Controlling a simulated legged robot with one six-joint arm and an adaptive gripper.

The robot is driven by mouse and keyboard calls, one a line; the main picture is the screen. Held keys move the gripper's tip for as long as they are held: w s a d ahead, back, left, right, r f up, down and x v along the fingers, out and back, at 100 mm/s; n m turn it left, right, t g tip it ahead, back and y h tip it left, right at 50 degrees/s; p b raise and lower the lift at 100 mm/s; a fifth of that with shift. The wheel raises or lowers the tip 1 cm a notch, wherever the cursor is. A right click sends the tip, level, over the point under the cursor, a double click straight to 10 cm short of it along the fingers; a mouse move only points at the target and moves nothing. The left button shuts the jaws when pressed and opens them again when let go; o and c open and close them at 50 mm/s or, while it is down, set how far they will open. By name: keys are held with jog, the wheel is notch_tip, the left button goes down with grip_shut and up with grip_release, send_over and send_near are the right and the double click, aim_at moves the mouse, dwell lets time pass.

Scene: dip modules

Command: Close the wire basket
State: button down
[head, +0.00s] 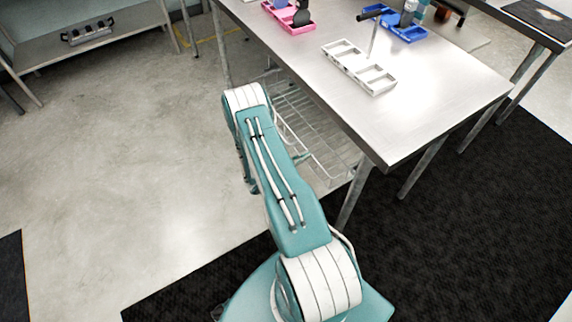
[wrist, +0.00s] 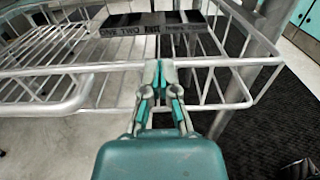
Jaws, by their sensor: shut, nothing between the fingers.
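The wire basket (head: 318,135) is a pale metal wire drawer under the steel table, and part of it sticks out past the table's edge. In the wrist view its front rail (wrist: 90,67) runs across the picture, with the wire floor and sides behind it. My gripper (wrist: 160,72) is shut and empty, with its fingertips at the middle of that rail. I cannot tell whether they touch it. In the head view my arm covers part of the basket and hides most of the gripper.
The steel table (head: 440,95) stands over the basket, with a table leg (head: 356,195) beside it. A white tray (head: 358,68), a pink tray (head: 290,17) and a blue tray (head: 405,30) are on top. A dark lettered strip (wrist: 150,27) shows behind the rail. Floor left of my arm is clear.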

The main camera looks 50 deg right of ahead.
jog(key=x, duration=0.7)
jog(key=shift+d+f, duration=0.25)
jog(key=shift+d, duration=0.35)
jog(key=shift+r, duration=0.2)
jog(key=shift+a, duration=0.1)
jog(key=shift+w+a+f, duration=0.1)
jog(key=shift+w+a, duration=0.05)
jog(key=shift+a, duration=0.05)
jog(key=v, duration=1.3)
jog(key=shift+a, duration=0.15)
